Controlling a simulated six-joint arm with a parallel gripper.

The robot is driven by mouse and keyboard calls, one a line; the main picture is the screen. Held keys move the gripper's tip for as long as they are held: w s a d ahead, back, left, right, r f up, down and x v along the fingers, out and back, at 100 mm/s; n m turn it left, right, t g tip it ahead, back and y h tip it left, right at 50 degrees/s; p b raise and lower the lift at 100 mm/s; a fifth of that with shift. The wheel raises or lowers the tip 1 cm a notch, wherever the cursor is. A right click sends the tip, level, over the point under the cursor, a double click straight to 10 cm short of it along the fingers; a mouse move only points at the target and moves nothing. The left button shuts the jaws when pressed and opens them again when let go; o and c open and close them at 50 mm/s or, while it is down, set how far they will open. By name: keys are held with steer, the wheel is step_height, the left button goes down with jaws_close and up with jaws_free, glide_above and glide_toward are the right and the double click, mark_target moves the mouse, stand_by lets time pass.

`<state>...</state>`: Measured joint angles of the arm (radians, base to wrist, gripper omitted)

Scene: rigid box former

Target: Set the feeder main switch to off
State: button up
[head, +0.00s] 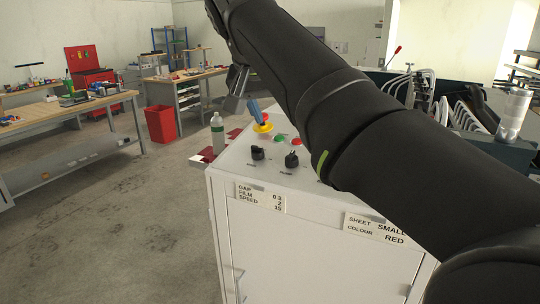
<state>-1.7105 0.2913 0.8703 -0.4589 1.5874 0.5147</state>
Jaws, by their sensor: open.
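A white cabinet (310,262) stands in front of me with controls on its sloping top. A red-and-yellow control (263,128) sits near the far edge; I cannot tell whether it is the feeder main switch, nor its setting. Two black knobs (257,153) (292,160) are nearer the front. A green button (280,138) and a red button (297,141) lie between. The labels by the controls are too small to read. My gripper (244,106) is open, pointing down above the far left of the panel, close to the red-and-yellow control. My arm hides the panel's right part.
Small plates on the cabinet front read gap, film, speed, sheet and colour. Behind are workbenches (68,107) and a red bin (160,124). Racked grey parts stand at the right. The floor at left is clear.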

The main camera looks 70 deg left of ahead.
step_height(320, 180, down, 5)
steer(key=m+t, duration=0.2)
steer(key=t, duration=0.1)
steer(key=n+t+y, duration=0.2)
steer(key=t+y, duration=0.1)
steer(key=y, duration=0.7)
glide_toward(255, 154)
steer(key=x, duration=0.9)
steer(key=shift+w, duration=0.1)
steer(key=c, duration=0.9)
